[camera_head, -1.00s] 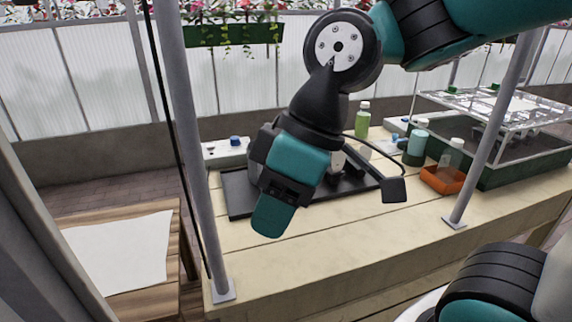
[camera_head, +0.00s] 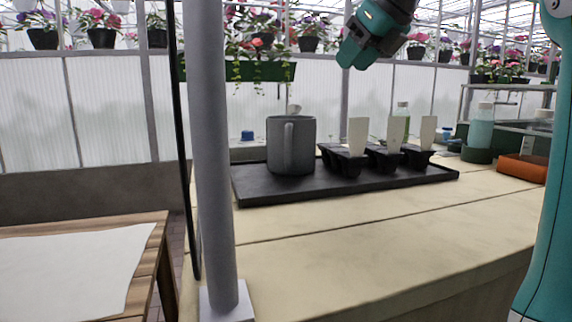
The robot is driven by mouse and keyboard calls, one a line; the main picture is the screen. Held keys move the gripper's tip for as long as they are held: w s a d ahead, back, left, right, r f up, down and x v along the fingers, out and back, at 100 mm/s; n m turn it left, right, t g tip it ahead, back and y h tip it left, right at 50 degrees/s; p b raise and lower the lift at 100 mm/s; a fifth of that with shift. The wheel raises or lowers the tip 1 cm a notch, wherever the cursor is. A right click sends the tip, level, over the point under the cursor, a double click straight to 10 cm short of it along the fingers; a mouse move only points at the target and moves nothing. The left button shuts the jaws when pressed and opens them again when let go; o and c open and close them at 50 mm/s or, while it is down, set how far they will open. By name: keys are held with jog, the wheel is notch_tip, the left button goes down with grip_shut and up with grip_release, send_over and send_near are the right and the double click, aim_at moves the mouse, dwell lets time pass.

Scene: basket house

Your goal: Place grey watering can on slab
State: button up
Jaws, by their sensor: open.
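A grey watering can (camera_head: 304,145), upright and mug-shaped with its handle toward me, stands on the left part of a flat black tray (camera_head: 410,180) on the pale wooden bench. A small pale round piece shows just above its rim; I cannot tell whether it is its spout. No thing is plainly a slab; the black tray and a pale flat sheet (camera_head: 70,265) on the low wooden table at left are the flat pieces in view. My gripper (camera_head: 352,55) is open, high above and right of the can, apart from it, with nothing seen in it.
Black seedling pots (camera_head: 345,165) with white labels stand on the tray, right of the can. A grey post (camera_head: 215,160) rises at the bench's left end. Bottles and an orange tray (camera_head: 522,168) are at right. The bench's front is clear.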

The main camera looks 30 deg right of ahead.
jog(key=b+x, duration=0.7)
jog(key=x, duration=1)
jog(key=shift+w+d+r, duration=0.15)
jog(key=shift+d, duration=0.05)
grip_shut()
